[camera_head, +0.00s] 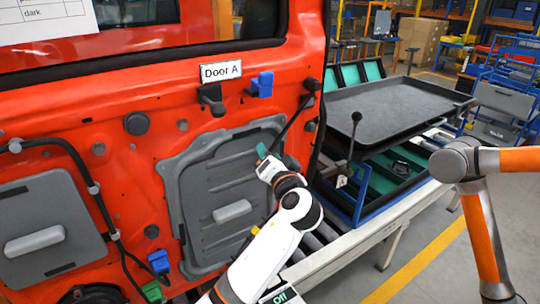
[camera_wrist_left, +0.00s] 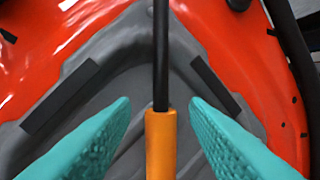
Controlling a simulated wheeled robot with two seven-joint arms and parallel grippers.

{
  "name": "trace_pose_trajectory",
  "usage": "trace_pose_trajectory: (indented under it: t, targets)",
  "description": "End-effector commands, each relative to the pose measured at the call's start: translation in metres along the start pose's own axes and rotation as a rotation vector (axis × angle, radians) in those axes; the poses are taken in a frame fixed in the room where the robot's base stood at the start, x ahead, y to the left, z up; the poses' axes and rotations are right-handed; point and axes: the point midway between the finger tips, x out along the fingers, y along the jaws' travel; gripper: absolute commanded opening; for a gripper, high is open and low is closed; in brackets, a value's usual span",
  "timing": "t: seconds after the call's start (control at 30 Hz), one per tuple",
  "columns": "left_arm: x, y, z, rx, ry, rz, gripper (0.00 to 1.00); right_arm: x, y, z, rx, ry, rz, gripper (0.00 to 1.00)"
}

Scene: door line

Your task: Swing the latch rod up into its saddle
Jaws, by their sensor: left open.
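The latch rod (camera_head: 290,119) is a thin black rod on the red door, slanting down and left from a black mount (camera_head: 311,84) near the door's right edge. In the left wrist view, the rod (camera_wrist_left: 160,60) ends in an orange sleeve (camera_wrist_left: 161,145). My left gripper (camera_head: 266,152) is at the rod's lower end. Its teal fingers (camera_wrist_left: 160,130) are open on either side of the sleeve, with gaps on both sides. My right gripper is not in view.
A grey panel (camera_head: 200,180) lies behind the rod. A black lever with a ball knob (camera_head: 351,124) stands right of the door, by a dark tray (camera_head: 390,105) on a conveyor. An orange and grey jointed arm (camera_head: 483,235) is at the right.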

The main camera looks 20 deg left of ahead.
Motion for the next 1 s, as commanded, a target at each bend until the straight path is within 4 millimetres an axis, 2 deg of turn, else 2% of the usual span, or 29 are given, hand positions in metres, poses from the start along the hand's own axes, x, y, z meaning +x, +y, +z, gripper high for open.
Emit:
trace_pose_trajectory:
  t: [0.1, 0.27, 0.37, 0.53, 0.83, 1.0]
  targets:
    - [0.002, 0.000, 0.000, 0.000, 0.001, 0.000, 0.41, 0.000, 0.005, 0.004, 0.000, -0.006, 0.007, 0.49]
    - [0.002, 0.000, 0.000, 0.000, 0.001, 0.000, 0.41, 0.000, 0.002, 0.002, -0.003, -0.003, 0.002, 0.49]
    - [0.002, 0.000, -0.001, 0.000, 0.001, 0.000, 0.28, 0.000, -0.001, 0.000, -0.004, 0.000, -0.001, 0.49]
    - [0.002, 0.000, -0.001, 0.000, 0.001, 0.000, 0.01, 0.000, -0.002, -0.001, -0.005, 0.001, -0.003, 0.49]
    - [0.001, 0.002, 0.000, 0.007, 0.002, -0.001, 0.00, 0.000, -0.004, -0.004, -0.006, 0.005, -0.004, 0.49]
    - [-0.001, 0.012, 0.001, 0.053, 0.012, -0.011, 0.00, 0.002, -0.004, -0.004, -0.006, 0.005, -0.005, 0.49]
